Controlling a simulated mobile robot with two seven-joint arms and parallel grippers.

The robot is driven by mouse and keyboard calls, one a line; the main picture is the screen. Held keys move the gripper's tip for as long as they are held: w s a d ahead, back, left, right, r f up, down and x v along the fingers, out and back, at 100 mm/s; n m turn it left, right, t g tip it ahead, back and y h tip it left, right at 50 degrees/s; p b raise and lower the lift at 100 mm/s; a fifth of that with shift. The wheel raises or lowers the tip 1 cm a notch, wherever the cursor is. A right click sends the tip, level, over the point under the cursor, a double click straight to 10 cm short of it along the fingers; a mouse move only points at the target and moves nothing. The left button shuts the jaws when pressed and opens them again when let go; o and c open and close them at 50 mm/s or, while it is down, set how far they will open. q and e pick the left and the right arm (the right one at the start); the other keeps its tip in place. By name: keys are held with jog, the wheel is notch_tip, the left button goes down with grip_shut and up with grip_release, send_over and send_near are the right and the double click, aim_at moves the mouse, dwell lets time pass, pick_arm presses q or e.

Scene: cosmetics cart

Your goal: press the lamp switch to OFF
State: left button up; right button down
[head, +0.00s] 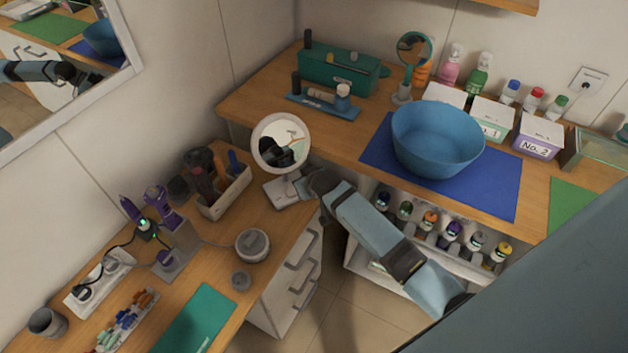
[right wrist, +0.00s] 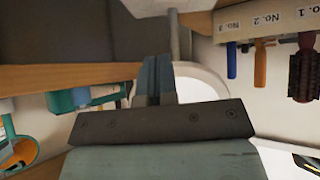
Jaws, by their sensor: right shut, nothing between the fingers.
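The lamp is a white round mirror lamp (head: 281,145) on a thin stem, standing near the corner of the left wooden counter. Its pale base (head: 281,196) shows partly beside my gripper. I cannot make out the switch or its position. My right gripper (head: 303,186) is shut and empty, right beside the lamp's base and stem; contact cannot be told. In the right wrist view the shut fingers (right wrist: 157,80) are in front of the lamp's white round head (right wrist: 200,88), with the stem (right wrist: 174,38) and base beyond. My left gripper is not in view.
A brush holder (head: 226,195) with several tools stands left of the lamp. A round grey tin (head: 252,246) stands in front. A blue bowl (head: 437,139) sits on a blue mat (head: 505,198) on the right counter. White drawers (head: 297,272) lie below the counter edge.

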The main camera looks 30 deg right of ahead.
jog(key=v, duration=0.5)
jog(key=shift+d, duration=0.4)
